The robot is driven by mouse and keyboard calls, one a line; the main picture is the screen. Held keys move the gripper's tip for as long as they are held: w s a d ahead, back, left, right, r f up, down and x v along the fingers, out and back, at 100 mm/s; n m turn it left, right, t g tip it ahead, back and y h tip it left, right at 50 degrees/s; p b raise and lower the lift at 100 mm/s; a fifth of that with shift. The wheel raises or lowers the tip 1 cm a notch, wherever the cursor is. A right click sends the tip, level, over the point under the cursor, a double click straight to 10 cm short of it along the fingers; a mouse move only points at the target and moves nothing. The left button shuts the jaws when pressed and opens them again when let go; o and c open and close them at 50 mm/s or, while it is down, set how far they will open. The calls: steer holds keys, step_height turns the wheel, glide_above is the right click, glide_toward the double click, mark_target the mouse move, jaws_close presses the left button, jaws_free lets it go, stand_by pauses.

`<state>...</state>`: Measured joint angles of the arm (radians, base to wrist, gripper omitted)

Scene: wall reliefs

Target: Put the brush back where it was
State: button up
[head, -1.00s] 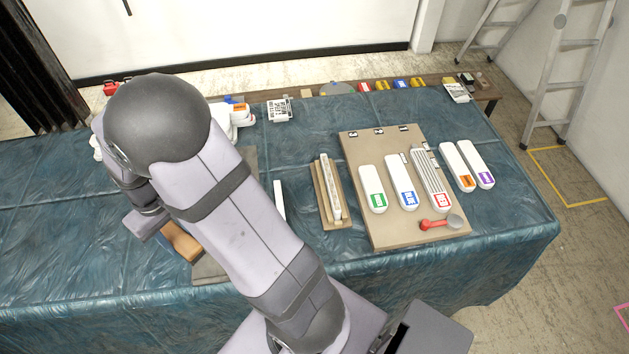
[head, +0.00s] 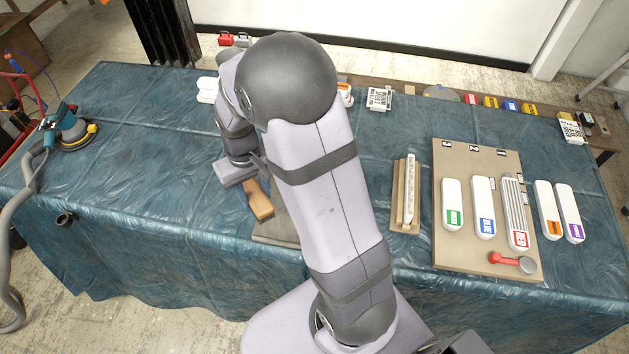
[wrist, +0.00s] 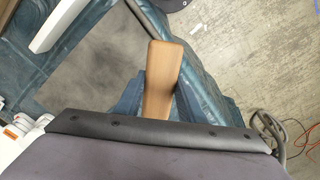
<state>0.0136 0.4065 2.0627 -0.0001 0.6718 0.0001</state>
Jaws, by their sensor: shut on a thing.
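The brush's tan wooden handle (head: 258,202) sticks out toward the front below my gripper (head: 247,182) in the head view. My gripper is shut on the brush, and it hangs over the left part of the blue-covered table. In the wrist view the handle (wrist: 163,75) points away past the dark gripper body, with cloth and floor behind it. A grey mat or board (head: 275,230) lies partly behind my arm, right of the handle.
A beige board (head: 455,258) holds several white labelled blocks and a red-handled scoop (head: 510,261). A wooden holder (head: 398,210) with a pale strip stands left of it. A sander (head: 68,130) with a grey hose sits at the far left. The cloth between sander and gripper is mostly clear.

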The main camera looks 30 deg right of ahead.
steer(key=w+d+f+m+b, duration=0.2)
steer(key=w+d+f+b, duration=0.2)
steer(key=d+f+b, duration=0.55)
steer(key=w+d+r+m+p, duration=0.1)
steer(key=w+d+r+m, duration=0.1)
steer(key=w+m, duration=0.4)
steer(key=shift+w+d+r+m, duration=0.2)
steer(key=shift+w+r+m, duration=0.2)
steer(key=shift+w+r, duration=0.25)
steer(key=shift+f+p, duration=1.6)
steer(key=shift+f, duration=3.4)
steer(key=shift+f, duration=0.15)
